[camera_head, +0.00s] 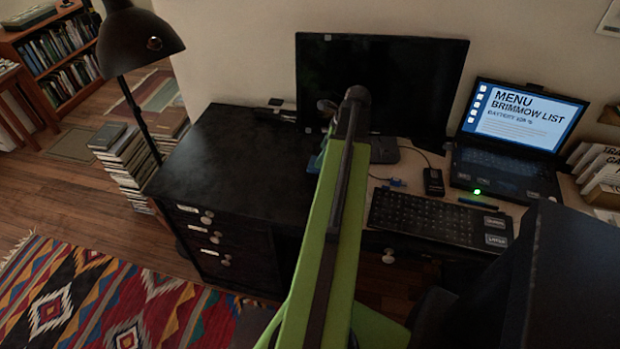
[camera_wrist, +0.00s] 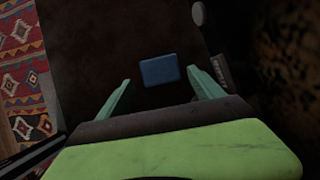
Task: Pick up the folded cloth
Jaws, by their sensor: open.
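A small blue rectangle with rounded corners, which looks like the folded cloth (camera_wrist: 160,70), lies flat on a dark surface in the wrist view. My gripper (camera_wrist: 158,76) is open, with one green finger to each side of the cloth in that picture. The fingers do not visibly touch it, and I cannot tell the height between them. In the head view a bit of blue shows beside my green arm near the monitor; I cannot tell what it is. My arm hides most of that spot.
A black drawer cabinet (camera_head: 230,160) has a broad clear top. A monitor (camera_head: 380,85) stands behind my arm. A keyboard (camera_head: 425,217), a mouse (camera_head: 433,182) and an open laptop (camera_head: 515,135) are to the right. A black lamp (camera_head: 140,40) stands left, near stacked books (camera_head: 125,165).

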